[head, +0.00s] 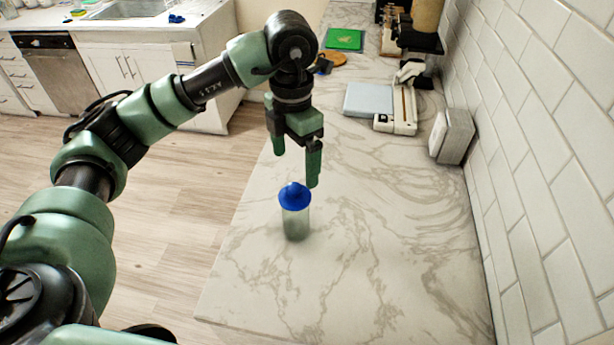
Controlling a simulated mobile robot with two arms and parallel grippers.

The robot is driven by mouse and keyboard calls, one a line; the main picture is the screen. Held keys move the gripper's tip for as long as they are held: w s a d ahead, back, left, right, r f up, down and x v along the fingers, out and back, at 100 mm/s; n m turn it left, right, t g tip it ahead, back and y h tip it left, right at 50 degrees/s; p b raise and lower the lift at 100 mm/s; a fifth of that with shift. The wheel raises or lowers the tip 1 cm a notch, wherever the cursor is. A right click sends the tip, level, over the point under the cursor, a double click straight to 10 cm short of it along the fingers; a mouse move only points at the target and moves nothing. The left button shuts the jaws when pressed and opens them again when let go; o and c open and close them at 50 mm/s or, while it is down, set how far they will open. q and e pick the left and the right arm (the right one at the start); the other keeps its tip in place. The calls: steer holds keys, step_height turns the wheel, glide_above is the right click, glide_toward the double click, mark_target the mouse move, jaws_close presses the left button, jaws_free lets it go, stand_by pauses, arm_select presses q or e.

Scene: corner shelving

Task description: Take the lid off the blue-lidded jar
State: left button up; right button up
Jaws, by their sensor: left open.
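The jar (296,224) stands upright on the marble counter, with a clear, greyish body. Its blue lid (294,196) sits on top of it. My left gripper (296,170) points down with its two green fingers apart and nothing between them. The exact gap in depth is hard to tell. My right gripper is not in view.
The marble counter (370,270) is clear around the jar. A tiled wall bounds it on the right, with a grey-white box (453,136) beside it. Further back are a light grey flat item (369,100), a white device (403,110) and a green board (344,39). The counter's left edge drops to the floor.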

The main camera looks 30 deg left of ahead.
mark_target(294, 187)
arm_select(q)
steer(key=shift+w+f, duration=0.15)
steer(key=shift+f+p, duration=0.3)
steer(key=shift+f, duration=0.05)
steer(key=shift+s+f+p, duration=0.9)
steer(key=shift+f+p, duration=0.15)
steer(key=shift+f, duration=0.15)
step_height(294, 187, down, 3)
steer(key=shift+w+d+r+p, duration=0.1)
steer(key=shift+p, duration=0.5)
steer(key=shift+w+f, duration=0.1)
steer(key=shift+f, duration=0.5)
steer(key=c, duration=1.4)
steer(key=shift+r, duration=0.1)
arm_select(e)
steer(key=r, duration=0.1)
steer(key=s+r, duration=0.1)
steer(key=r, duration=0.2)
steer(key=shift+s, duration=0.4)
